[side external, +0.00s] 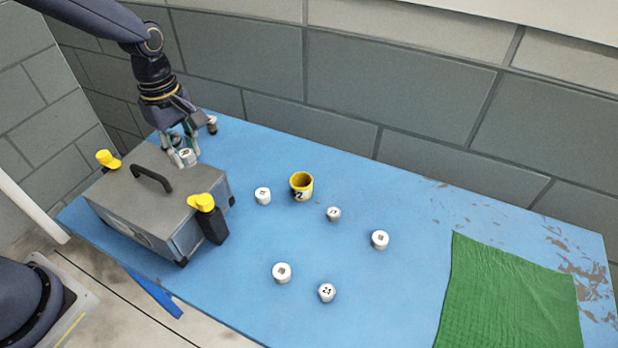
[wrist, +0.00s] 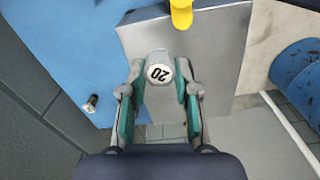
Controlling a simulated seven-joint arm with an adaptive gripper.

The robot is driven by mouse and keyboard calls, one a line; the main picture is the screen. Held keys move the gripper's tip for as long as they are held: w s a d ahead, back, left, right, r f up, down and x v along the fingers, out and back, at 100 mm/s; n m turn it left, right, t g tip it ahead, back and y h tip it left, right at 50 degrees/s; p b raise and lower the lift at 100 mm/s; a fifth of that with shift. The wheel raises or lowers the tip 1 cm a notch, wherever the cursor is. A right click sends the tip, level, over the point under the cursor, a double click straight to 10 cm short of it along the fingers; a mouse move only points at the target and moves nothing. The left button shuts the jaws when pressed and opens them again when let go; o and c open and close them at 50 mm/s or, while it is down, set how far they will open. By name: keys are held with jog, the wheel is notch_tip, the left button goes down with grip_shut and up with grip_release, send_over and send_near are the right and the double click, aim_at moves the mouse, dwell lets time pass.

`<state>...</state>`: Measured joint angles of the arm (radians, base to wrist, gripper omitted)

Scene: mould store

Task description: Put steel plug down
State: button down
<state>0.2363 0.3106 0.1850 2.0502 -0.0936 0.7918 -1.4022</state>
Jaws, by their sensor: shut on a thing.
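The steel plug (side external: 187,157) is a short, pale piece between the fingertips of my gripper (side external: 181,148). In the wrist view the plug (wrist: 159,71) shows its white top marked 20, and the teal-padded fingers of my gripper (wrist: 158,88) close on its two sides. In the side view it is held by the back edge of the grey box's lid (side external: 158,183). I cannot tell whether the plug touches the lid or hangs above it. The finger pads partly hide its sides.
The box has a black handle (side external: 152,178) and yellow latches (side external: 201,202). Several white numbered plugs (side external: 263,196) and a yellow cup (side external: 302,186) stand on the blue table (side external: 235,285). A small dark piece (side external: 211,124) stands behind my gripper. A green cloth (side external: 510,295) lies at right.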

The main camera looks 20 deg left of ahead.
jog(key=w+a+f+n, duration=0.1)
jog(key=w+a+n, duration=0.1)
jog(key=a, duration=0.1)
jog(key=w+a+f+n, duration=0.2)
jog(key=a+n, duration=0.1)
jog(key=a, duration=0.1)
jog(key=w+a+f+n, duration=0.1)
jog(key=w+a+n, duration=0.1)
jog(key=a, duration=0.2)
jog(key=shift+w+a+f+n, duration=0.1)
jog(key=shift+a+f+n, duration=0.05)
jog(key=shift+f+n, duration=0.25)
send_over(215, 150)
jog(key=f, duration=1)
jog(key=shift+s, duration=0.25)
jog(key=shift+w+f, duration=0.3)
jog(key=shift+f, duration=1.55)
jog(key=shift+f, duration=0.1)
